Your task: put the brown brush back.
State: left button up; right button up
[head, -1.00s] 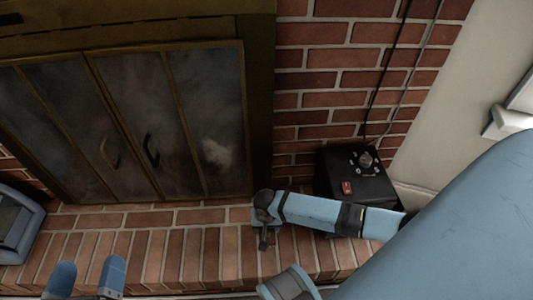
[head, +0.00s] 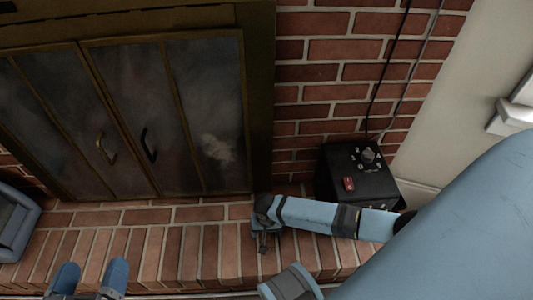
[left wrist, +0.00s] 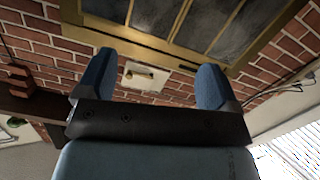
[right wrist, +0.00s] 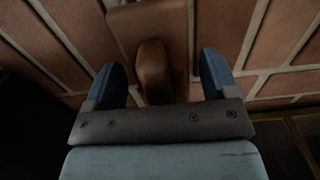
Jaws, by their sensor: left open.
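A brown object (right wrist: 153,70), probably the brush, shows in the right wrist view against the bricks, with a wider brown part above a rounded block. My right gripper (right wrist: 164,80) is open, its fingers on either side of the block with gaps on both sides. In the head view my right gripper (head: 264,242) points down over the brick hearth near the fireplace's right corner; I cannot make out the brush there. My left gripper (head: 90,277) is open and empty at the lower left; its spread fingers also show in the left wrist view (left wrist: 152,80).
The glass fireplace doors (head: 200,120) are closed behind the brick hearth (head: 150,245). A black control box (head: 355,178) with a knob and red switch stands right of my right gripper, with cables running up the wall. The hearth between my grippers is clear.

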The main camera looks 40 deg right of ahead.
jog(key=shift+r, duration=0.15)
notch_tip(320, 180, up, 12)
jog(key=p, duration=0.6)
pick_arm(q)
notch_tip(320, 180, up, 8)
jog(key=n+t, duration=0.1)
jog(key=t, duration=0.2)
jog(key=shift+a, duration=0.3)
jog(key=shift+s+r, duration=0.1)
jog(key=shift+s, duration=0.05)
